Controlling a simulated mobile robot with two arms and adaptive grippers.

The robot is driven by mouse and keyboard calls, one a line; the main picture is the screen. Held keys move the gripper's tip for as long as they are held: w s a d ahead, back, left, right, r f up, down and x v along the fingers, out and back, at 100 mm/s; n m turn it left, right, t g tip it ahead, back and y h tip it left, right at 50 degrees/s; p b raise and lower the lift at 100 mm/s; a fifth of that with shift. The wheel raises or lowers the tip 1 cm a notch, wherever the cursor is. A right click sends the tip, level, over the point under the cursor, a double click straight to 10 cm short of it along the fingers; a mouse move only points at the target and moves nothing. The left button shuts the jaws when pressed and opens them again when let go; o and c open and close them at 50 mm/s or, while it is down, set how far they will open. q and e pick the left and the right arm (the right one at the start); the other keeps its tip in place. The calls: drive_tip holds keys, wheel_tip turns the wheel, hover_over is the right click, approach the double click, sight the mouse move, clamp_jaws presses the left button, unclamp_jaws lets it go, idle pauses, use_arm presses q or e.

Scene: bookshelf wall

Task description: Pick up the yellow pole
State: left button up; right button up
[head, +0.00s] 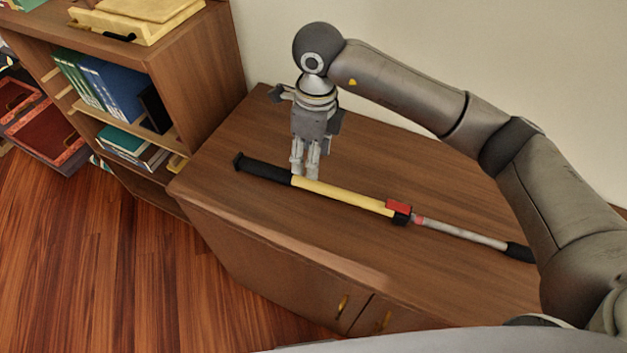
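The yellow pole (345,196) lies on the wooden cabinet top, slanting from upper left to lower right. It has a black grip at its left end, a red and black clamp right of its middle, then a thinner grey section with a black tip. My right gripper (305,174) points down at the pole, where the black grip meets the yellow section. Its fingertips appear just behind or above the pole; I cannot tell whether they touch it. The gap between the fingers is unclear from this angle. My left gripper is not in view.
The pole's cabinet (440,283) has a bare wooden top around the pole and brass handles on its front. A bookshelf (206,85) with books stands against its left side, rising above it. A pale wall (400,45) is behind. Wooden floor (120,270) lies at lower left.

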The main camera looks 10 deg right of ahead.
hover_over(314, 182)
drive_tip(key=shift+h, duration=0.3)
drive_tip(key=f, duration=0.3)
drive_tip(key=f+p, duration=0.1)
drive_tip(key=shift+s+d+f, duration=0.1)
drive_tip(key=shift+d+f, duration=0.2)
drive_tip(key=f, duration=0.1)
drive_tip(key=f+p, duration=0.1)
drive_tip(key=f, duration=0.2)
drive_tip(key=shift+a+f, duration=0.25)
drive_tip(key=shift+f, duration=0.7)
drive_tip(key=shift+r, duration=0.1)
clamp_jaws()
